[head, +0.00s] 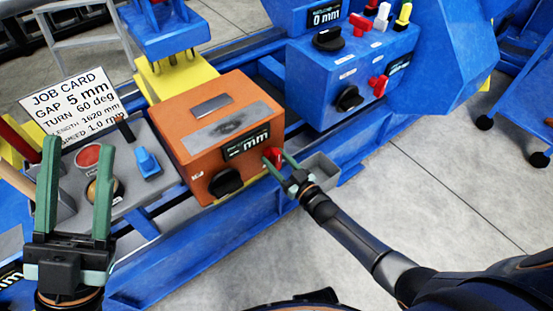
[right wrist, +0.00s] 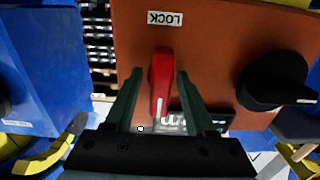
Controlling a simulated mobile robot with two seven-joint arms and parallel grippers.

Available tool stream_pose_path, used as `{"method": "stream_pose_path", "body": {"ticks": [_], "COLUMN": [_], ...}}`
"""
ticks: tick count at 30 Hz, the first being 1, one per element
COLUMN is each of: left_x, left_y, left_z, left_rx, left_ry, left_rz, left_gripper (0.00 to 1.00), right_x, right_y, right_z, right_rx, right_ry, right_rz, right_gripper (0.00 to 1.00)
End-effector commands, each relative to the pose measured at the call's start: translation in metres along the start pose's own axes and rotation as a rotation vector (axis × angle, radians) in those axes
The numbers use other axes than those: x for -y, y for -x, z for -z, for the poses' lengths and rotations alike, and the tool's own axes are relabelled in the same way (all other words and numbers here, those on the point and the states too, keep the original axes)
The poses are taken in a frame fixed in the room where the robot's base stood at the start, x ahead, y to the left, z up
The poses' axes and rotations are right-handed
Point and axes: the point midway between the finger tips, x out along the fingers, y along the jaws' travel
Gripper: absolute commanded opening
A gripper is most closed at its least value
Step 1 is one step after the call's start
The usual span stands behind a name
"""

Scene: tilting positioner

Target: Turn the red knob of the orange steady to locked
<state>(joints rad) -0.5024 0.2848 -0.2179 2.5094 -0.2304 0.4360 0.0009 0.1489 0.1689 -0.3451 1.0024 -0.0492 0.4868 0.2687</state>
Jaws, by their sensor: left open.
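The orange steady (head: 184,133) is a box in the middle of the head view. Its red knob (head: 272,155) sits at the right end of its front face. In the right wrist view the red knob (right wrist: 161,78) stands lengthwise, its white mark at the end away from the upside-down LOCK label (right wrist: 165,18). My right gripper (head: 278,159) is open with its fingers on either side of the knob; in the right wrist view (right wrist: 158,88) gaps show on both sides. My left gripper (head: 78,148) is open and empty at the left, over the grey panel.
A black knob (head: 226,182) and a display (head: 247,143) share the steady's front. A blue unit (head: 335,75) with more red and black knobs stands to the right. A grey panel (head: 130,190) with buttons and a job card (head: 75,100) are left.

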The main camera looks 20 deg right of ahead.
Motion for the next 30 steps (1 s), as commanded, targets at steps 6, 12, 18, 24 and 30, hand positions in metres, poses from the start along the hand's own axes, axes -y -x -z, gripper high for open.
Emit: {"method": "stream_pose_path", "body": {"ticks": [6,12,18,24,30], "left_x": [0.0,0.002,0.008,0.008,0.005], "left_y": [0.0,-0.005,-0.016,-0.005,0.007], "left_z": [0.0,0.004,0.016,-0.036,-0.066], "left_rx": [0.0,-0.001,-0.008,0.205,0.333], "left_ry": [0.0,-0.004,-0.026,0.026,0.064], "left_rz": [0.001,-0.001,-0.001,0.024,0.032], "left_gripper": [0.5,0.5,0.5,0.5,0.5], "right_x": [0.0,0.0,0.0,0.0,0.0], "right_y": [0.0,0.013,0.055,0.093,0.117], "right_z": [0.0,0.001,0.003,0.001,0.001], "right_rx": [-0.001,0.002,0.004,0.002,0.001], "right_ry": [0.001,0.001,0.001,0.002,0.001], "right_rz": [0.001,0.001,0.001,0.001,0.0], "right_gripper": [0.57,0.57,0.57,0.57,0.57]}}
